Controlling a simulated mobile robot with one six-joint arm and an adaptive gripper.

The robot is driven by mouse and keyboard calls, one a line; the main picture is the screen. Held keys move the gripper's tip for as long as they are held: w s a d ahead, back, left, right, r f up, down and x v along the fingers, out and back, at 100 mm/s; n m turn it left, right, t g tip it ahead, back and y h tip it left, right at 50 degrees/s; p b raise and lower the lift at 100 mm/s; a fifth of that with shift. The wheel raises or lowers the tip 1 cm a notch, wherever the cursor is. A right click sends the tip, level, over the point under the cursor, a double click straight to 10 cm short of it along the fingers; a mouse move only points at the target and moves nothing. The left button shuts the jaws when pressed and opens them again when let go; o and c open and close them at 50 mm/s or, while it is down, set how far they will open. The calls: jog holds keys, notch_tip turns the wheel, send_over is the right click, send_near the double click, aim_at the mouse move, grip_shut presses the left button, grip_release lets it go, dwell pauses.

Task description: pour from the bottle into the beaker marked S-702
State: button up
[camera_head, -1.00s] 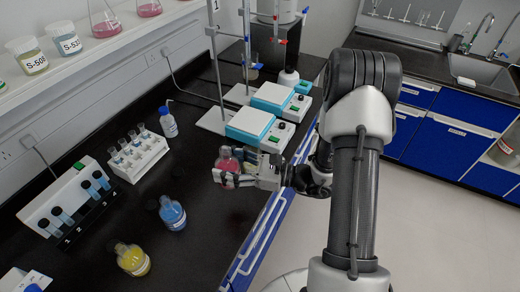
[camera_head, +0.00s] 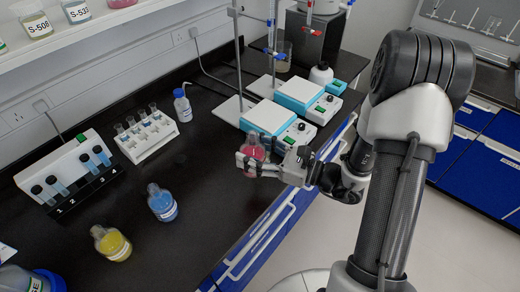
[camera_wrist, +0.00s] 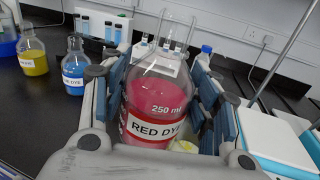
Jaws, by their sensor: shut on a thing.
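My gripper (camera_head: 258,168) is shut on a glass bottle of red liquid (camera_head: 254,150), with a finger on either side of it. The wrist view shows the bottle (camera_wrist: 155,105) close up, with a RED DYE label and a 250 ml mark. It looks roughly upright and is held near the front edge of the bench, in front of the hotplates. No beaker with a readable S-702 label shows. Shelf beakers marked S-508 (camera_head: 37,26) and S-533 (camera_head: 76,12) stand at the upper left.
A blue bottle (camera_head: 162,203) and a yellow bottle (camera_head: 112,244) stand on the black bench. Two hotplates (camera_head: 268,117) (camera_head: 300,92) with stand rods are behind my gripper. A tube rack (camera_head: 148,138), a white-labelled bottle (camera_head: 182,106) and a vial station (camera_head: 68,172) stand left.

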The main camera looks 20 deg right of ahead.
aim_at(256, 148)
jog(key=shift+w+d+f+m+p, duration=0.15)
jog(key=shift+w+f+m+p, duration=0.15)
jog(key=shift+m+p, duration=0.45)
jog(key=shift+w+d+r+m+g+p, duration=0.15)
jog(key=shift+m+g+p, duration=0.25)
jog(key=shift+m+p, duration=0.6)
jog(key=shift+w+d+f+m+h+p, duration=0.15)
jog(key=shift+w+m+p, duration=0.25)
jog(key=shift+m+p, duration=0.4)
jog(key=shift+w+d+f+m+h+p, duration=0.1)
jog(key=shift+w+d+m+h+p, duration=0.2)
jog(key=shift+m+p, duration=0.4)
jog(key=shift+a+f+m+g+p, duration=0.1)
jog(key=shift+f+m+g+p, duration=0.15)
jog(key=shift+m+g+p, duration=0.4)
jog(key=shift+s+a+r+m+p, duration=0.15)
jog(key=shift+r+m+p, duration=0.35)
jog(key=shift+m+p, duration=0.5)
jog(key=shift+s+f+m+g+y+p, duration=0.25)
jog(key=shift+f+m+g+p, duration=0.2)
jog(key=shift+m, duration=0.45)
dwell(2.2)
